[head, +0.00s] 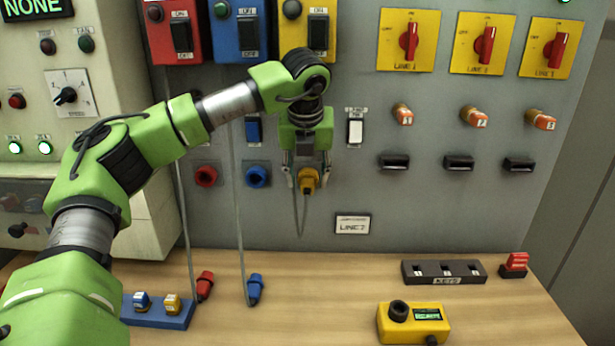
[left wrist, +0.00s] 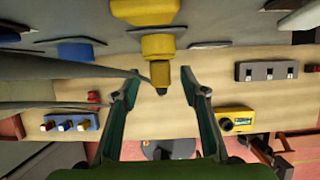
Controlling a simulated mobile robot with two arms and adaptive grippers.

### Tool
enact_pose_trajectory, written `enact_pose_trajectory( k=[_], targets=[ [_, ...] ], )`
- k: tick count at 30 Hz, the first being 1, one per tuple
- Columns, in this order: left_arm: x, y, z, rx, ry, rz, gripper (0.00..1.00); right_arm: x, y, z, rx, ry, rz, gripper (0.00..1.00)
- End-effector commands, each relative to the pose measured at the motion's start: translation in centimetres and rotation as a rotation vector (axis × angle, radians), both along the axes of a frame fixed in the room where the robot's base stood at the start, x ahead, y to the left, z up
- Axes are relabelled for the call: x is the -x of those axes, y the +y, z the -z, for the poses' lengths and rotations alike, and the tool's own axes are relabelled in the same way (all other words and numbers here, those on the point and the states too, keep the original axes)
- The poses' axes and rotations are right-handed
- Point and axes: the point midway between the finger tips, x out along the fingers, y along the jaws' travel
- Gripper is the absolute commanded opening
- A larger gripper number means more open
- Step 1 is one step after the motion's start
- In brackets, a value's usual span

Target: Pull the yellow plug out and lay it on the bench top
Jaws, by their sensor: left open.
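The yellow plug (head: 308,183) sits at the yellow socket on the grey panel, with a grey cord hanging from it. In the left wrist view the yellow plug (left wrist: 159,74) points down from the yellow socket (left wrist: 158,45), between my finger pads. My left gripper (head: 307,177) is open, with one finger on each side of the plug. It also shows in the left wrist view (left wrist: 158,84), with gaps between fingers and plug. The wooden bench top (head: 330,290) lies below. My right gripper is not in view.
A red plug (head: 205,285) and a blue plug (head: 255,289) lie on the bench beside a blue block (head: 160,316). A yellow box (head: 413,323), dark key rack (head: 443,271) and red block (head: 514,265) stand right. The bench middle is clear.

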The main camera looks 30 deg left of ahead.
Motion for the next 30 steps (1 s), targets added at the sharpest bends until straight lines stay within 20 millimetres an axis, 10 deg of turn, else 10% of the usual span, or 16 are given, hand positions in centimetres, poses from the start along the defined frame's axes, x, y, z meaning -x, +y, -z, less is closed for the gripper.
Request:
enact_pose_trajectory(
  k=[16, 21, 30],
  targets=[
    [-0.8, 0.4, 2.2, 0.001, -0.002, 0.001, 0.4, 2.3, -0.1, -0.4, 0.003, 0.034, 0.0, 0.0],
    [-0.8, 0.4, 2.1, 0.001, -0.002, 0.0, 0.0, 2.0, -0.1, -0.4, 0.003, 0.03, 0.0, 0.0],
    [-0.7, 0.3, 2.2, 0.001, -0.002, 0.001, 0.0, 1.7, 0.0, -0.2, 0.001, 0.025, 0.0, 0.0]
  ],
)
